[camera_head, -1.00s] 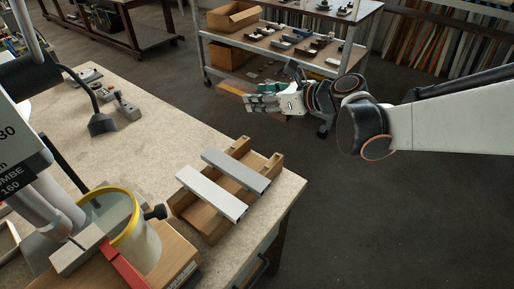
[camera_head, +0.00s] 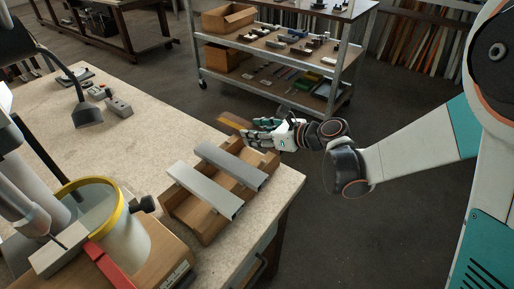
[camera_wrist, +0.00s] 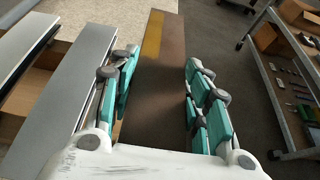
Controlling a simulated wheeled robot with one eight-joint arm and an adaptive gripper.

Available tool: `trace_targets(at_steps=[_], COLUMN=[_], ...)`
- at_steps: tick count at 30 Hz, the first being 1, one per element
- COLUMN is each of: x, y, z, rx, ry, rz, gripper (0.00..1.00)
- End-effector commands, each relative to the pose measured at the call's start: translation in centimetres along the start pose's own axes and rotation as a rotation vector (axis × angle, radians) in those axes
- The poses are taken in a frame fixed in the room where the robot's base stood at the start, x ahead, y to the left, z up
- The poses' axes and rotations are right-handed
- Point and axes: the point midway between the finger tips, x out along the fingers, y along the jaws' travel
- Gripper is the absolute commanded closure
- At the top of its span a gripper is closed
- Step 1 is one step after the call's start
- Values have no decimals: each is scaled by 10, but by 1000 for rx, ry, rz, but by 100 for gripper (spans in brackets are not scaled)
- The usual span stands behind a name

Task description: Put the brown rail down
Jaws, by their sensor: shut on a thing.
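The brown rail (camera_wrist: 158,85) runs lengthwise between the fingers of my gripper (camera_wrist: 161,95) in the wrist view, with a yellowish patch near its far end. In the head view my gripper (camera_head: 262,134) is at the back right end of the wooden tray (camera_head: 208,222), and the brown rail (camera_head: 232,119) sticks out to its left. A light grey rail (camera_head: 202,190) and a second grey rail (camera_head: 230,165) lie side by side across the tray. The brown rail is beside the second grey rail. I cannot tell whether it touches the tray.
The workbench (camera_head: 120,135) carries a clear bucket with a yellow rim (camera_head: 100,205) at the front left and a black lamp (camera_head: 88,112) behind. A shelf trolley (camera_head: 280,62) stands at the back. The floor right of the bench is clear.

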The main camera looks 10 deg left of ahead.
Motion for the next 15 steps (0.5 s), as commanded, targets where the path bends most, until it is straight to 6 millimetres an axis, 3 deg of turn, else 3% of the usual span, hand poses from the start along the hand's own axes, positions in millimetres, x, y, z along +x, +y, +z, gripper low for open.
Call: trace_targets(at_steps=[15], x=[19], y=[0], z=[-44], rx=[0], ry=[0], rz=[0], gripper=[86])
